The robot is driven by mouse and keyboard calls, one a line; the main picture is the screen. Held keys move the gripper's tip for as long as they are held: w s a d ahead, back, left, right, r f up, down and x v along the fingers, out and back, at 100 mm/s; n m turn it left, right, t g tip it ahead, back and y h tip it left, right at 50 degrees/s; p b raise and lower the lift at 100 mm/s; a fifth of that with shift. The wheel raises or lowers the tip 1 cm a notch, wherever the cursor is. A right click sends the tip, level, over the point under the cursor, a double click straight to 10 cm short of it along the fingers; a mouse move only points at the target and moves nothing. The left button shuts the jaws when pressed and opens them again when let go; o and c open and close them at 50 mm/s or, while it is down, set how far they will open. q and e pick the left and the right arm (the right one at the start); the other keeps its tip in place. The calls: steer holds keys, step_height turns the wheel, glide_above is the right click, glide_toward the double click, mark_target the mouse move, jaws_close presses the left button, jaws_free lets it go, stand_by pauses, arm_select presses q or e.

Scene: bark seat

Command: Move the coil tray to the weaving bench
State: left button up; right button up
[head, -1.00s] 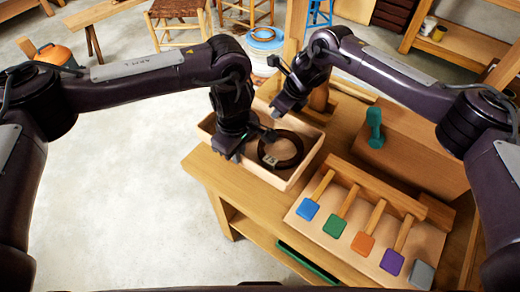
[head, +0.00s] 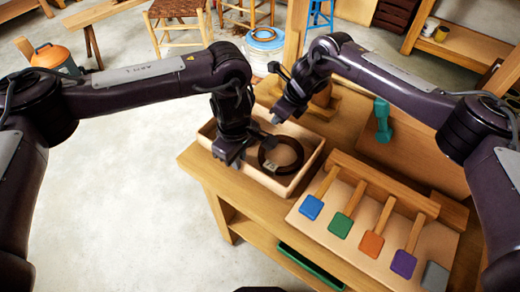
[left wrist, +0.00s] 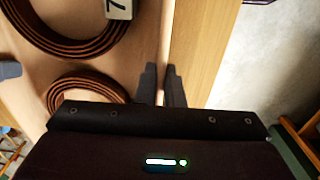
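The coil tray (head: 294,184) is a shallow wooden box on the bench in front of me, at the bench's left end. A dark brown coil (head: 297,157) with a pale tag lies in it; the left wrist view shows two coils (left wrist: 88,87). My left gripper (head: 229,160) is at the tray's left side. In the left wrist view its fingers (left wrist: 163,92) stand close on either side of the tray's wall and appear shut on it. My right gripper (head: 281,118) points down at the tray's far side; its fingertips are too small to read.
To the tray's right, a wooden rack (head: 372,215) holds several handled tools with coloured square ends. A teal tool (head: 382,118) stands behind it. A wooden post rises behind the tray. Open concrete floor (head: 120,190) lies left of the bench. Stools and a bucket (head: 264,38) stand behind.

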arm_select(q)
steer(key=o, duration=0.4)
arm_select(e)
steer(key=o, duration=0.4)
steer(key=shift+r, duration=0.1)
arm_select(q)
step_height(320, 180, up, 12)
steer(key=shift+r, duration=0.1)
arm_select(e)
steer(key=v, duration=1.2)
